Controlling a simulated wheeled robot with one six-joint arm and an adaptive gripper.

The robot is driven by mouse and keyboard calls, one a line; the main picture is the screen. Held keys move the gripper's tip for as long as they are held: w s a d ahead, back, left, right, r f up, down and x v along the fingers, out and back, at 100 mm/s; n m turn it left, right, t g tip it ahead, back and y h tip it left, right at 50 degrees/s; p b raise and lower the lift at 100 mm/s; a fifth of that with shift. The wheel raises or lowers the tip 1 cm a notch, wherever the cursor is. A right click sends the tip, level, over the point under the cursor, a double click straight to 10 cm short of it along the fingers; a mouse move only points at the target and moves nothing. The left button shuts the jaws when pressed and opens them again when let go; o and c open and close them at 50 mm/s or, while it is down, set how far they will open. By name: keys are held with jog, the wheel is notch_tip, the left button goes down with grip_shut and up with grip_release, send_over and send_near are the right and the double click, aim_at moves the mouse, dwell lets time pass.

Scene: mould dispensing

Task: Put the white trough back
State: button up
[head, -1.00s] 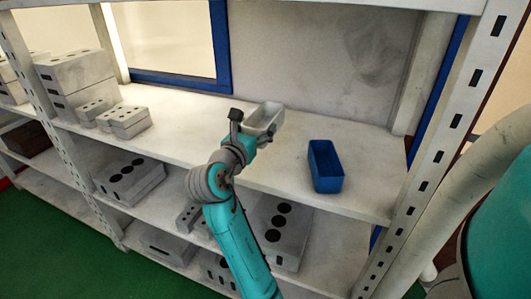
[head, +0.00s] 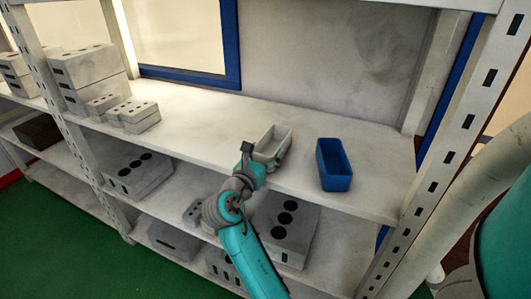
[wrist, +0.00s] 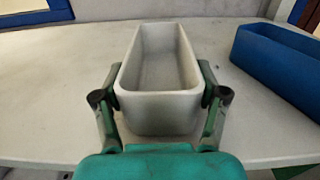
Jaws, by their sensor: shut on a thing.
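The white trough (head: 274,142) is an open, empty, narrow box at the front of the upper shelf, left of a blue trough (head: 334,165). My gripper (head: 268,162) is shut on its near end. In the wrist view, the fingers of my gripper (wrist: 160,97) press on both long sides of the white trough (wrist: 158,108), which looks upright. The blue trough (wrist: 284,62) stands apart to its right. I cannot tell whether the white trough's underside touches the shelf.
The upper shelf (head: 205,125) is clear behind and left of the white trough. Grey blocks (head: 122,108) stand at its left. A white rack post (head: 440,150) bounds the right side. More blocks (head: 285,225) lie on the shelf below.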

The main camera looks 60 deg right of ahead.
jog(key=shift+f, duration=0.1)
jog(key=o, duration=1.2)
